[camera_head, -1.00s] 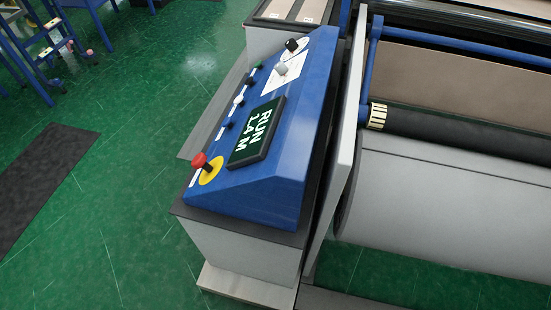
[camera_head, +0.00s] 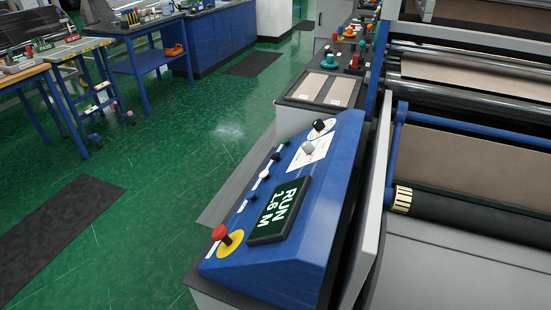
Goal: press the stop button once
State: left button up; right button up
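A blue sloped control panel (camera_head: 337,160) stands at the middle of the head view. Its dark display (camera_head: 279,210) reads "RUN 1.6 M". A red mushroom button (camera_head: 219,232) on a yellow disc sits at its near left corner. A row of several small buttons, including a white one (camera_head: 264,175), runs along the left edge; their labels are too small to read, so I cannot tell which is stop. A black knob (camera_head: 318,125) and a grey knob (camera_head: 308,147) sit at the far end. Neither of my grippers is in view.
Blue workbenches (camera_head: 222,45) stand at the back left. The green floor (camera_head: 160,200) left of the panel is open, with dark mats (camera_head: 60,225).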

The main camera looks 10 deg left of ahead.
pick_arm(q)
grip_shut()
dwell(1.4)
